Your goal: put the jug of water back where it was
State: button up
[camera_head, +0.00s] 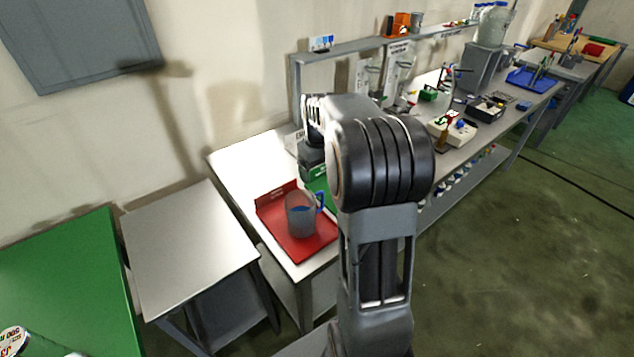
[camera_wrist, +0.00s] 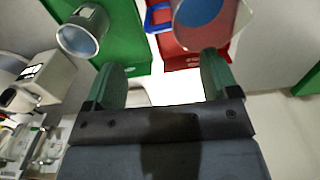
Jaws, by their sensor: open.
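The jug of water (camera_head: 299,222) is a grey see-through vessel with a blue handle. It stands upright on a red tray (camera_head: 318,247) at the near end of the bench, with bluish water inside. In the wrist view the jug (camera_wrist: 203,28) is at the top right, its blue handle to its left, with the red tray (camera_wrist: 178,62) around it. My gripper (camera_wrist: 162,75) is open, with nothing between its two green fingers. The jug lies past the fingertips, apart from them as far as I can tell. The head view hides the gripper behind my arm.
A metal cup (camera_wrist: 82,35) is at a green tray (camera_wrist: 122,45), beside the red tray. A grey side table (camera_head: 185,245) stands empty at the left. A shelf (camera_head: 375,43) runs behind the bench, which holds several devices farther along.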

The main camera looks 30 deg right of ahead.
jog(key=s+a+r+m+t, duration=0.1)
jog(key=s+a+r+t, duration=0.2)
jog(key=s+a, duration=1.2)
jog(key=shift+s+a+r+t, duration=0.15)
jog(key=shift+s+a+t, duration=0.1)
jog(key=shift+s+t, duration=0.5)
jog(key=shift+c, duration=0.5)
